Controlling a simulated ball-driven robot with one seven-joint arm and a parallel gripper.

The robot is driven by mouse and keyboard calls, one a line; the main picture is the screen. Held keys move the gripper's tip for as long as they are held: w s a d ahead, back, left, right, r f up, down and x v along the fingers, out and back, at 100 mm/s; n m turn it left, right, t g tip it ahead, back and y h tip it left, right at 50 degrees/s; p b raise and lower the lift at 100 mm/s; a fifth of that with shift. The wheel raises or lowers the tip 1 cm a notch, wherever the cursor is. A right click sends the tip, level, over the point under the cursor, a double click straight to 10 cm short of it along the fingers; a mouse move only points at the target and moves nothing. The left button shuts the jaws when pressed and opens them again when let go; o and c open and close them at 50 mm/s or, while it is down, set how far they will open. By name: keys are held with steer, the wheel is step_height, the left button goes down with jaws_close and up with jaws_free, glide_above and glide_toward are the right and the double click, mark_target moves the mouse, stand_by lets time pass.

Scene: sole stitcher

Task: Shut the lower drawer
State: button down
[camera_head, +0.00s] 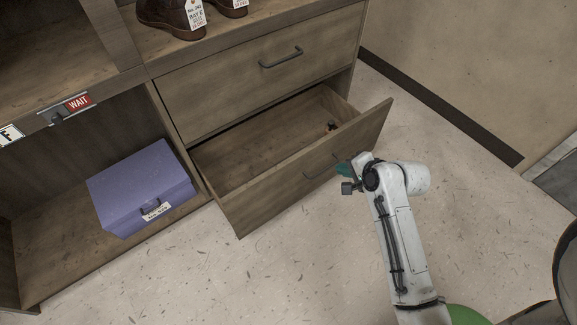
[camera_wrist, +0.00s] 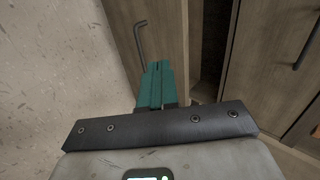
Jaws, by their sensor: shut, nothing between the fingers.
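The lower drawer (camera_head: 299,175) of the wooden cabinet is pulled well out, and its inside shows from above. Its dark bar handle (camera_head: 320,167) is on the front panel. In the wrist view the handle (camera_wrist: 140,46) is just left of and beyond my fingers. My gripper (camera_head: 346,170) is at the outside of the drawer front, near the handle's right end. In the wrist view the green fingers of my gripper (camera_wrist: 156,84) are together with nothing between them. I cannot tell whether they touch the drawer front.
The upper drawer (camera_head: 262,75) is shut. A small dark item (camera_head: 331,127) lies in the lower drawer. A purple box (camera_head: 141,187) sits in the open compartment at left. Brown tagged shoes (camera_head: 172,17) stand on top. The floor (camera_head: 300,270) in front is clear.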

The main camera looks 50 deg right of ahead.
steer(key=w, duration=0.1)
steer(key=b, duration=0.6)
glide_toward(308, 154)
steer(key=shift+m, duration=0.3)
steer(key=x, duration=0.3)
steer(key=s+f+x, duration=0.1)
steer(key=x, duration=0.1)
steer(key=shift+w+f, duration=0.15)
steer(key=shift+w, duration=0.65)
steer(key=shift+d, duration=0.1)
